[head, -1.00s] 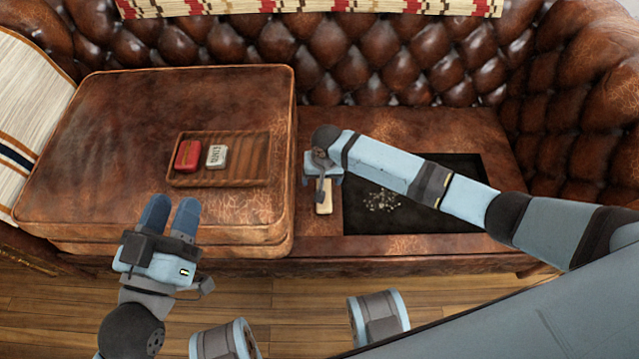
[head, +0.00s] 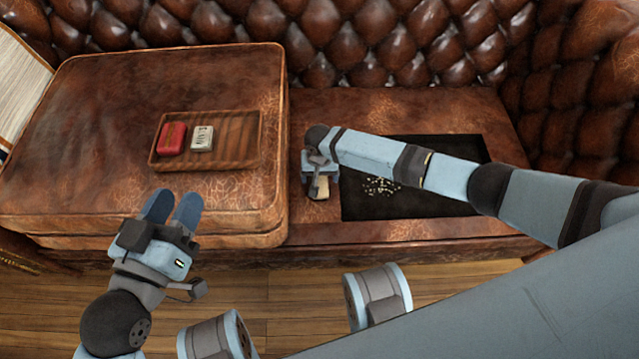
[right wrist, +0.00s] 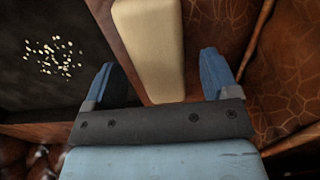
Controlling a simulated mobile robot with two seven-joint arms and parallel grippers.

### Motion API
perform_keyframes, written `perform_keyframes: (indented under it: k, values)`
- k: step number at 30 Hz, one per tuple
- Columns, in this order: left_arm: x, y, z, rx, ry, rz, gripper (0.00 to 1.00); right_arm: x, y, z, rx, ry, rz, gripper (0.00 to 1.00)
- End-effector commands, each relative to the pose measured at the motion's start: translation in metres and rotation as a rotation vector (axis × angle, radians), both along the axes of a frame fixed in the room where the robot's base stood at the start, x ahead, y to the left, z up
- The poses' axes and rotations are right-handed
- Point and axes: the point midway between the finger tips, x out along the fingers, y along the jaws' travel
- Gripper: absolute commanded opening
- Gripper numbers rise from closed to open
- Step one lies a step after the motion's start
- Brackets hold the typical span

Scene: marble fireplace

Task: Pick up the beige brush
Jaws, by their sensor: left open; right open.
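The beige brush (head: 319,188) lies on the leather seat base, between the raised cushion and the dark recess, partly hidden by my right gripper in the head view. In the right wrist view the brush's pale beige block (right wrist: 150,45) extends between and beyond the fingers. My right gripper (right wrist: 165,80) is open above the brush, one finger on either side; I cannot tell whether they touch it. In the head view the right gripper (head: 320,190) points down. My left gripper (head: 172,208) is open and empty in front of the cushion.
A wooden tray (head: 240,160) on the raised cushion (head: 100,110) holds a red tin (head: 171,138) and a pale tin (head: 202,138). The dark recess (head: 420,205) right of the brush holds small pale crumbs (head: 381,186). The tufted backrest (head: 400,50) stands behind.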

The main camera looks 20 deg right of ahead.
Motion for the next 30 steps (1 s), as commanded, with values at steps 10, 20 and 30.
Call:
perform_keyframes:
  k: [10,20,30]
  values:
    - [-0.001,-0.0012,-0.0186,0.03,0.052,-0.021,0.43,0.0,0.0,-0.0211,0.0,-0.001,0.0,0.81]
    - [-0.0009,-0.0013,-0.0185,0.029,0.051,-0.021,0.43,-0.0002,0.0,-0.0211,0.0,0.0,0.0,0.25]
    - [-0.0008,-0.0012,-0.0164,0.029,0.049,-0.019,0.43,-0.0001,0.0,-0.0172,0.0,0.0,0.0,0.25]
